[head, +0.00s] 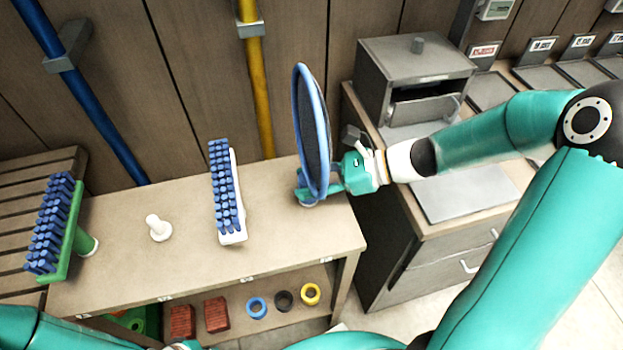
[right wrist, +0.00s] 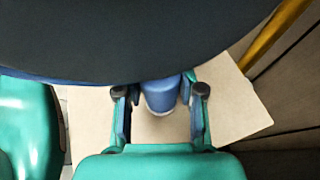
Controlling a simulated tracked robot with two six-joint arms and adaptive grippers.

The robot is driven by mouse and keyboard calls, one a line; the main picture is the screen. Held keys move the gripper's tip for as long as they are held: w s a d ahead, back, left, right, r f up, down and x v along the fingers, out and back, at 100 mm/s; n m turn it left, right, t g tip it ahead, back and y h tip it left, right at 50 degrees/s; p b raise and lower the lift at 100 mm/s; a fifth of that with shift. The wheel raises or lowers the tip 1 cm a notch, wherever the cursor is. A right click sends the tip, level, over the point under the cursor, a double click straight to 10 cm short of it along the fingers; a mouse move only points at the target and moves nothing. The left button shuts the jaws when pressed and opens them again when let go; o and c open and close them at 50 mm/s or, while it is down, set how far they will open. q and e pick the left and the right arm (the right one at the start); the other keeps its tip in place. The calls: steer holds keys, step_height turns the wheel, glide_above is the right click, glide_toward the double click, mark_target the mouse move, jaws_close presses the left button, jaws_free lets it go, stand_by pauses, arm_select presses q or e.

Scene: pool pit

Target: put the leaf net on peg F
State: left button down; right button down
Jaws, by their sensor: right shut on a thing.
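The leaf net (head: 325,130), a dark oval mesh with a blue rim, stands nearly upright over the right end of the bench top. My right gripper (head: 318,190) is shut on its blue socket low down. In the right wrist view the dark mesh (right wrist: 150,40) fills the top, and the blue socket (right wrist: 163,88) sits between the fingers (right wrist: 160,100). A pale ring shows just under the socket; I cannot tell whether it is a peg inside it. A bare white peg (head: 159,229) stands further left. Peg letters are too small to read. My left gripper is out of view.
A white-backed blue brush (head: 227,190) and a green-backed brush (head: 58,225) stand on the bench top (head: 195,265). Below are red blocks (head: 217,314) and several rings (head: 284,300). A grey box (head: 415,70) on a cabinet stands right of the net. Pipes run behind.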

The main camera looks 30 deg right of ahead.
stand_by(0.3)
steer(key=shift+c, duration=0.8)
jaws_free()
steer(key=shift+r, duration=0.1)
steer(key=shift+p+v, duration=0.5)
steer(key=shift+v, duration=0.25)
steer(key=p+v, duration=0.5)
steer(key=v, duration=0.4)
steer(key=shift+d, duration=0.25)
steer(key=shift+s, duration=0.15)
